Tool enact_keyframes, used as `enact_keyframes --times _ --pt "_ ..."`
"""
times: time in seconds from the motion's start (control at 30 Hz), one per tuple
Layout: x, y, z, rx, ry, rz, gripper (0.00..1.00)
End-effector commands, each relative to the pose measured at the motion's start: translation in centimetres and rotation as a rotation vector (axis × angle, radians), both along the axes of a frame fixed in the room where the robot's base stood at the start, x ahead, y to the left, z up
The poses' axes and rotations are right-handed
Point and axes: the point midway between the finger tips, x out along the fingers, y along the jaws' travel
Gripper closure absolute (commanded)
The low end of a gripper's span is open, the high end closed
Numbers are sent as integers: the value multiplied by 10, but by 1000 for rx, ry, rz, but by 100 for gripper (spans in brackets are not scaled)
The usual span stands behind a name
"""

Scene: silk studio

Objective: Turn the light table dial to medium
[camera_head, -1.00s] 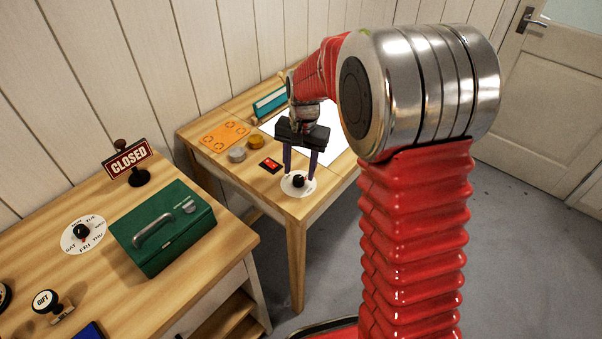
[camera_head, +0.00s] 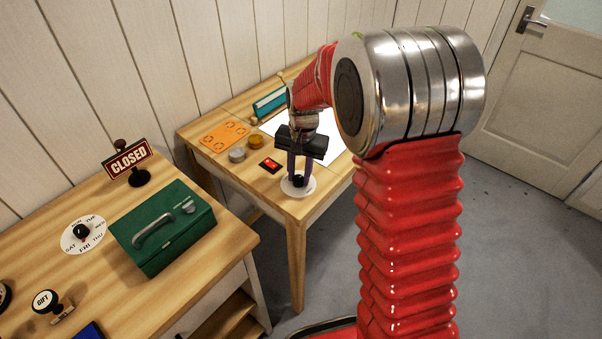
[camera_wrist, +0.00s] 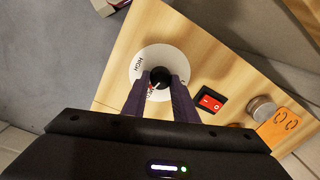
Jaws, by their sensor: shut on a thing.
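The light table dial is a black knob (camera_wrist: 159,77) on a round white plate (camera_wrist: 148,60) near the table's front corner. In the head view the white plate (camera_head: 289,190) shows beneath my gripper (camera_head: 298,178). My gripper (camera_wrist: 158,84) is shut on the knob, with one purple-grey finger on each side. The wrist view shows the word HIGH on the plate; other lettering is partly covered by the fingers. A white mark shows on the knob near the left finger. The light table's white panel (camera_head: 333,146) lies behind my gripper, partly hidden by my arm.
A red rocker switch (camera_head: 270,165), a silver tin (camera_head: 237,155), a brass tin (camera_head: 256,142) and an orange sheet (camera_head: 225,135) lie left of the dial. A green cash box (camera_head: 165,228), day dial (camera_head: 82,234) and CLOSED sign (camera_head: 129,158) stand on the nearer desk.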

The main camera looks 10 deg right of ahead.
Motion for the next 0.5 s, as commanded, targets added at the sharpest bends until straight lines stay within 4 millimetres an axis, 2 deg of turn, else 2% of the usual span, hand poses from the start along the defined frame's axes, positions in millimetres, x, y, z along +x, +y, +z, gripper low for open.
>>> enact_keyframes --times 0.17,0.5 --pt "1 1 0 2 -2 0 97" --pt "1 2 1 3 -4 99 97"
